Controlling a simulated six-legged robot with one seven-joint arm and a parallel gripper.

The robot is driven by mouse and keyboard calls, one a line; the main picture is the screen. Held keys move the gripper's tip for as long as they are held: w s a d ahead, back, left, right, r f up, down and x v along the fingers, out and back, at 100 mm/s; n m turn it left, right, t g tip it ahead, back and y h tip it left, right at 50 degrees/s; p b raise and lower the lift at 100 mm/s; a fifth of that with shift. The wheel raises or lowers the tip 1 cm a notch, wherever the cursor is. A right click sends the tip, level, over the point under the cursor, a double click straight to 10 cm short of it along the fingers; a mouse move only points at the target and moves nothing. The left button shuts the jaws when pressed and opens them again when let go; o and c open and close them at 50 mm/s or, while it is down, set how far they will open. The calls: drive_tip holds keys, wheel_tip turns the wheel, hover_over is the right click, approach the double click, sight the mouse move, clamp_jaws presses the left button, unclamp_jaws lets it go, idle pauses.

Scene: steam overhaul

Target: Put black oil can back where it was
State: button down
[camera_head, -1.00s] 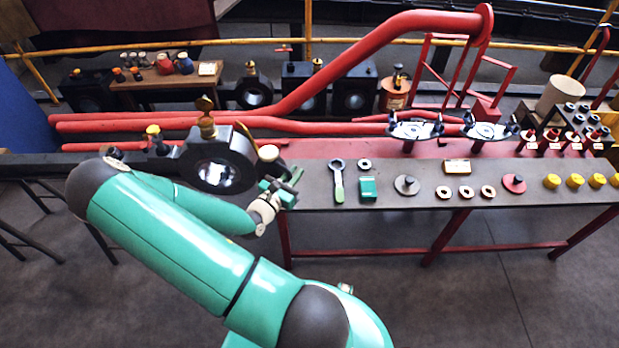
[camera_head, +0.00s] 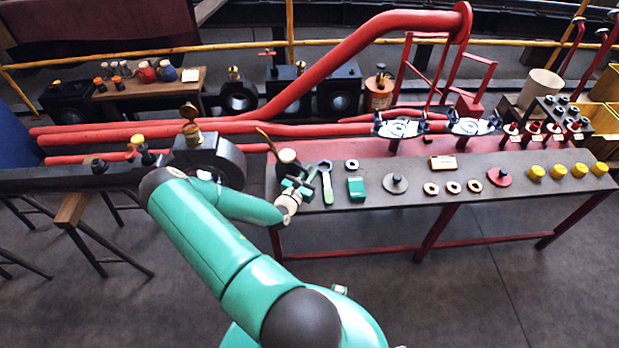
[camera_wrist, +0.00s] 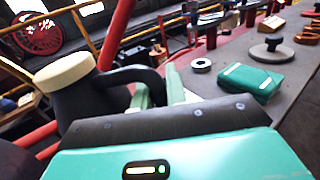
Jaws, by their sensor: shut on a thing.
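The black oil can (camera_head: 287,168) has a cream cap and a thin spout pointing up and left. In the head view it is at the left end of the grey bench (camera_head: 390,208); I cannot tell whether its base touches the top. In the wrist view the oil can (camera_wrist: 85,112) is at the left, roughly upright, its black loop handle reaching to the green fingers. My gripper (camera_head: 302,188) is shut on that handle, just in front of the can. The fingers (camera_wrist: 160,92) are partly hidden by the gripper's body in the wrist view.
A black machine (camera_head: 215,155) stands to the left. Red pipes (camera_head: 240,126) run behind.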

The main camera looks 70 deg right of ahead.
drive_tip(key=shift+a+f, duration=0.1)
drive_tip(key=shift+f, duration=1)
drive_tip(key=shift+f, duration=0.15)
drive_tip(key=c, duration=1.4)
unclamp_jaws()
drive_tip(key=w+a, duration=0.1)
drive_tip(key=a, duration=1.1)
drive_tip(key=shift+w, duration=0.15)
drive_tip(key=shift+r, duration=0.2)
